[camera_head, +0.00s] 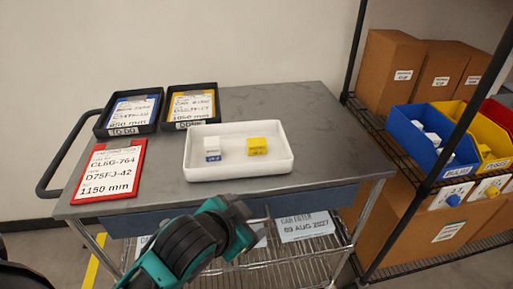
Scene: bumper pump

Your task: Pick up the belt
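I cannot make out a belt anywhere in the head view. A teal and black arm of mine reaches in from the bottom, in front of the cart's near edge. No gripper fingers can be made out on it, and no other gripper shows. On the grey cart top (335,150), a white tray (190,162) holds a white and blue block (212,149) and a yellow block (257,146). Two black trays with a blue-edged card (133,111) and a yellow-edged card (192,105) lie at the back left. A red board (107,170) with a printed sheet lies at the front left.
A wire lower shelf (285,265) holds a printed sheet (305,226). At right, a rack carries cardboard boxes (391,73), a blue bin (432,143) and a yellow bin (487,135). The cart's black handle (66,152) sticks out left. The cart top's right side is clear.

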